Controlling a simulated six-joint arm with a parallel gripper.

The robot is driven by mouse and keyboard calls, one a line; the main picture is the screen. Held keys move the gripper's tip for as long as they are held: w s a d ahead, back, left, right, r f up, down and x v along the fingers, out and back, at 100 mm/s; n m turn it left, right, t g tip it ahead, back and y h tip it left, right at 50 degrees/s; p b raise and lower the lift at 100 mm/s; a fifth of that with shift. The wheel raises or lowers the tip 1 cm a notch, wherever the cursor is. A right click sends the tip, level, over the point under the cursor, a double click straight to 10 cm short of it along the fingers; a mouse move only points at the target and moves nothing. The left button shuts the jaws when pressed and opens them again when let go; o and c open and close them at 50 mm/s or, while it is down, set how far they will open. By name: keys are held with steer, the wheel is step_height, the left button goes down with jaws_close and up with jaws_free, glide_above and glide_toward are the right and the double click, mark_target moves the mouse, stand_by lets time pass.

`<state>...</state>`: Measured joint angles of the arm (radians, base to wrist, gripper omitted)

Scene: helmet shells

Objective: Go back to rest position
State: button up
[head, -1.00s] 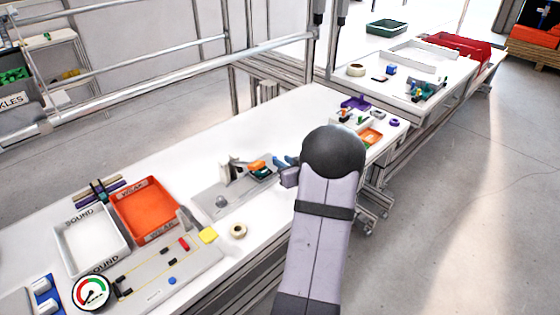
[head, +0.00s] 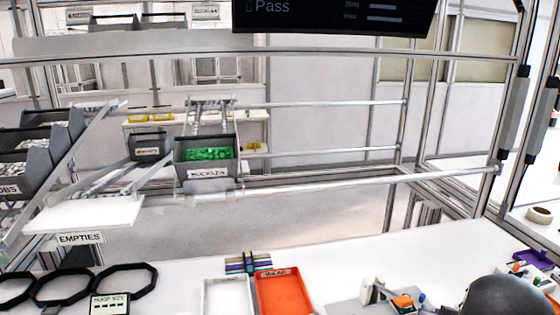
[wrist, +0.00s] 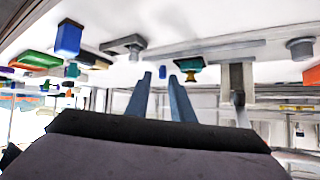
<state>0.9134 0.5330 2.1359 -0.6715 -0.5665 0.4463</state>
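My gripper (wrist: 165,98) shows in the wrist view as two blue-grey fingers with a gap between them. It is open, and I see nothing held between the fingers. The wrist view looks upside down, with the white bench top along the upper part. A small teal and orange item (wrist: 190,66) appears just beyond the right fingertip, apart from the gripper as far as I can tell. In the head view only the dark rounded joint of my arm shows at the lower right; I cannot make out the fingers there.
A white tray (head: 211,296) and an orange tray (head: 260,292) sit on the bench. A fixture (head: 368,291) stands right of them. Black octagonal rings (head: 62,288) lie at the left. Rails (head: 340,182) and a bin of green parts (head: 207,153) stand behind. A screen (head: 330,14) hangs above.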

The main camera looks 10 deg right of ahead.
steer(key=s+a+r+n+g+y+p, duration=0.1)
steer(key=s+a+r+n+g+y, duration=0.15)
steer(key=s+a, duration=0.7)
steer(key=s+a+r+n+g+y+p, duration=0.15)
steer(key=a+g, duration=0.25)
steer(key=a, duration=1.2)
steer(key=s+a+r+n+g+y+p, duration=0.1)
steer(key=s+a+n+g, duration=0.2)
steer(key=s+a, duration=0.65)
step_height(320, 180, down, 14)
steer(key=w+a+b, duration=0.2)
steer(key=b, duration=1.2)
steer(key=shift+w+a, duration=0.35)
steer(key=shift+w, duration=0.05)
steer(key=shift+r, duration=0.2)
step_height(320, 180, up, 14)
steer(key=p, duration=1.4)
steer(key=shift+r, duration=0.1)
